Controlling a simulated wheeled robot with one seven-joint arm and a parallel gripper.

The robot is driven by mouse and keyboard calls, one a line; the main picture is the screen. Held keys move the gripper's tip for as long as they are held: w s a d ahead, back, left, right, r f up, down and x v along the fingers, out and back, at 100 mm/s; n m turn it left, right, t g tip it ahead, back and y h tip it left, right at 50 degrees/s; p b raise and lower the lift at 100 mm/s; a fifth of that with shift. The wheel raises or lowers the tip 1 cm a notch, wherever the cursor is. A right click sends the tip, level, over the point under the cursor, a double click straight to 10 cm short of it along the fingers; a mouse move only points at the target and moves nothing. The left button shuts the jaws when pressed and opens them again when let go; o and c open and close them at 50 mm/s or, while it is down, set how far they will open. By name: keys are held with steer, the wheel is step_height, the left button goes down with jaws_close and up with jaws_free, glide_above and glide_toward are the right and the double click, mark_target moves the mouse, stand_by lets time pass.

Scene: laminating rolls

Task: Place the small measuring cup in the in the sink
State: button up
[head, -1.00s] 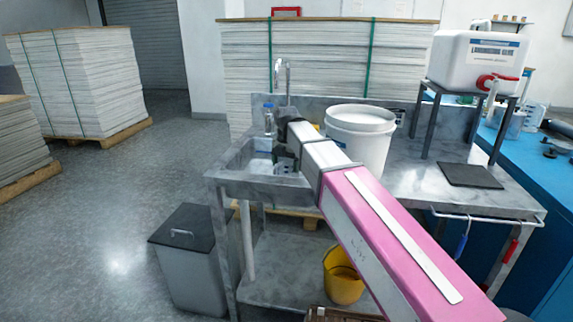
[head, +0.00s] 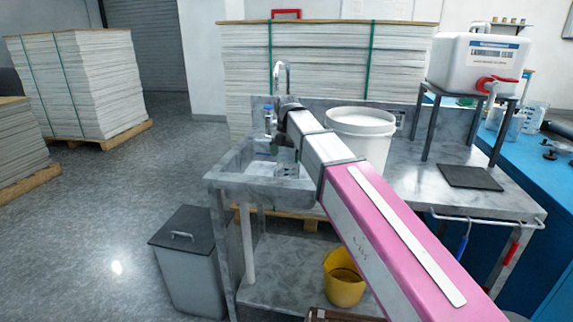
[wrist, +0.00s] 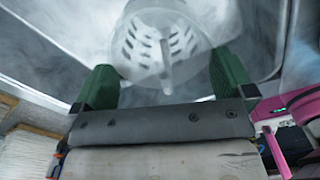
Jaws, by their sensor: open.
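A translucent whitish measuring cup (wrist: 160,45) shows in the wrist view, with rows of pale marks and a handle-like bar facing me. It lies over the grey metal basin of the sink (wrist: 50,45). My gripper (wrist: 161,68) has its two green fingers spread wide, one on each side of the cup's near end. I cannot tell whether either finger touches the cup. In the head view my gripper is over the sink (head: 222,180), near the tap (head: 281,75), partly hidden by my arm. The cup is too small to make out clearly there.
A white bucket (head: 362,140) stands on the counter just right of the sink. A white canister (head: 478,65) sits on a stand farther right, with a dark mat (head: 470,177) in front. A lidded grey bin (head: 187,265) and yellow bucket (head: 343,280) are below.

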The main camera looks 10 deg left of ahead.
step_height(320, 180, up, 8)
steer(key=shift+f, duration=0.2)
stand_by(0.4)
